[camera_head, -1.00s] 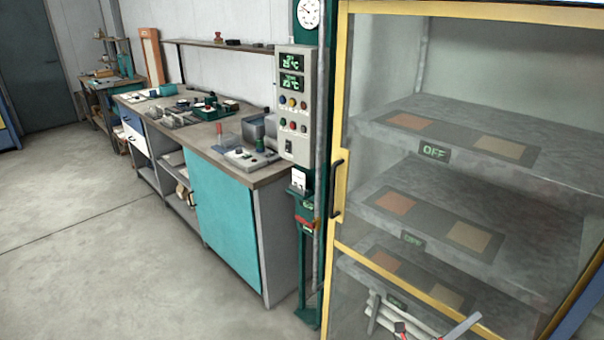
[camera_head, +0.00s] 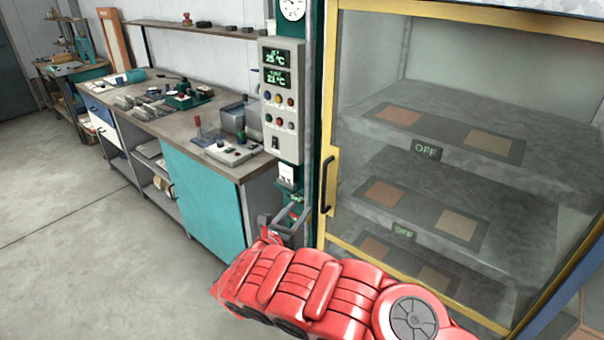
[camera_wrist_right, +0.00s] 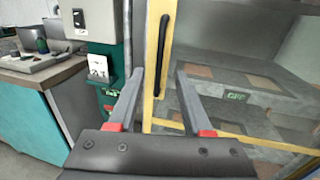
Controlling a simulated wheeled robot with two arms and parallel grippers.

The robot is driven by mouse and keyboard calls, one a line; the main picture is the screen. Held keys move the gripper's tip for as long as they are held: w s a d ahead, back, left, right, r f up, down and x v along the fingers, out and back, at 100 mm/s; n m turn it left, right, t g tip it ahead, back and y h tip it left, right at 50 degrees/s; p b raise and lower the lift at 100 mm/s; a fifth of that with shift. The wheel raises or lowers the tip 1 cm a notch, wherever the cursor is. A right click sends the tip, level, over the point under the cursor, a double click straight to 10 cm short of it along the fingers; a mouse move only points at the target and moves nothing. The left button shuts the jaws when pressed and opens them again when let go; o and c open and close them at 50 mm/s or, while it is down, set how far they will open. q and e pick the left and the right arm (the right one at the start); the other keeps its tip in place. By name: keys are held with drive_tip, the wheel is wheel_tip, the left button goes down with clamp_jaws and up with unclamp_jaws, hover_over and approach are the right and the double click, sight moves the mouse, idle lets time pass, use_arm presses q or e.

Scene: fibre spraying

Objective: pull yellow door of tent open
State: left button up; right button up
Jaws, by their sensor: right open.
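The tent's yellow-framed door (camera_head: 440,250) is shut, with a large clear pane. Its dark vertical handle (camera_head: 327,185) sits on the yellow left upright. In the right wrist view the handle (camera_wrist_right: 164,52) stands upright between the lines of the two fingers, beyond their tips. My right gripper (camera_head: 288,218) is open and empty, a little below and left of the handle in the head view. It also shows in the right wrist view (camera_wrist_right: 159,75), its grey fingers spread and pointing at the door edge. My left gripper is not in view.
Shelves with orange and tan plates (camera_head: 405,115) and OFF displays are behind the pane. A control box (camera_head: 282,100) on a green post stands just left of the door. A workbench (camera_head: 210,215) with tools runs further left. The floor (camera_head: 80,240) is clear.

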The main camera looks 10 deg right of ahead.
drive_tip(key=b, duration=0.3)
approach(323, 179)
drive_tip(key=x, duration=0.8)
drive_tip(key=shift+d+f, duration=0.1)
drive_tip(key=shift+f, duration=0.15)
drive_tip(key=shift+b+x, duration=0.45)
drive_tip(key=shift+x, duration=0.7)
drive_tip(key=shift+w+r, duration=0.1)
drive_tip(key=shift+r, duration=0.1)
clamp_jaws()
